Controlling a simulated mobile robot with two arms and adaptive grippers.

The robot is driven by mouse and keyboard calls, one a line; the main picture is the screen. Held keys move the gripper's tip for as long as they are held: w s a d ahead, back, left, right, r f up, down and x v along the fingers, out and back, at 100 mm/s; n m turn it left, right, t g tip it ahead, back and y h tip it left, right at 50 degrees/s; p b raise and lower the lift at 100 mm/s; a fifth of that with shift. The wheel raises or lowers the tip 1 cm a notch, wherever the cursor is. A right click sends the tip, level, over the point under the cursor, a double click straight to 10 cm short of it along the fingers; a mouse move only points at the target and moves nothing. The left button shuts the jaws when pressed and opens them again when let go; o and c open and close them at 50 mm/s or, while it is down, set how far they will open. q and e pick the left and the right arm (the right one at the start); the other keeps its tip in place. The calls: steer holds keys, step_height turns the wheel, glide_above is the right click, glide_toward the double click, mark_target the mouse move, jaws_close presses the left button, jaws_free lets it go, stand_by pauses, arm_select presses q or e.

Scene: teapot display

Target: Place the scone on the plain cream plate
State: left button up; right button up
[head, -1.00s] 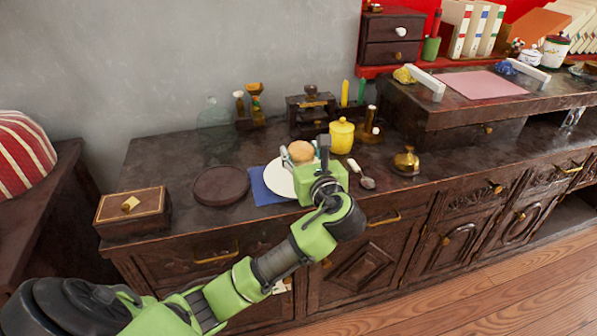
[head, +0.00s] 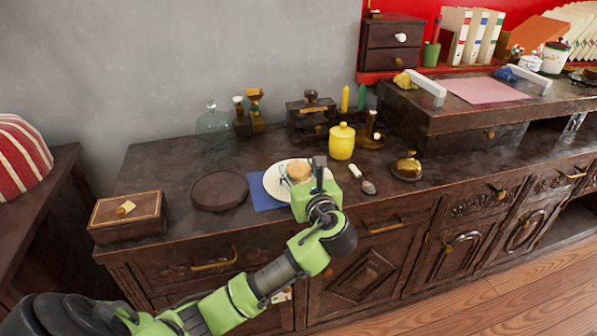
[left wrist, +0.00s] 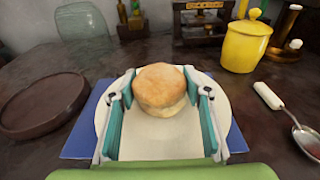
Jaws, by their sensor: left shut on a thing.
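The round golden scone (head: 298,173) is at the plain cream plate (head: 271,184), over its middle in the left wrist view. My left gripper (head: 301,169) is shut on the scone, with one finger on each side of it. The scone (left wrist: 160,88) also shows upright between the teal-lined fingers in the left wrist view. The plate (left wrist: 222,112) lies on a blue napkin (head: 263,201). The scone is low over the plate; I cannot tell whether its underside touches it. My right gripper is not in view.
A dark round tray (head: 219,190) is left of the plate, and a wooden box (head: 127,214) is further left. A yellow lidded jar (head: 342,142) stands behind right. A spoon (head: 367,185) and brass bell (head: 407,167) lie to the right.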

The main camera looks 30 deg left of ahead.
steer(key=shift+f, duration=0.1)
arm_select(q)
steer(key=o, duration=1.1)
steer(key=shift+f, duration=0.1)
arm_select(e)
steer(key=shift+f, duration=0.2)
arm_select(q)
steer(key=p+v, duration=0.2)
steer(key=v, duration=0.9)
steer(key=shift+p, duration=0.3)
steer(key=shift+s+d, duration=0.35)
steer(key=shift+d, duration=0.1)
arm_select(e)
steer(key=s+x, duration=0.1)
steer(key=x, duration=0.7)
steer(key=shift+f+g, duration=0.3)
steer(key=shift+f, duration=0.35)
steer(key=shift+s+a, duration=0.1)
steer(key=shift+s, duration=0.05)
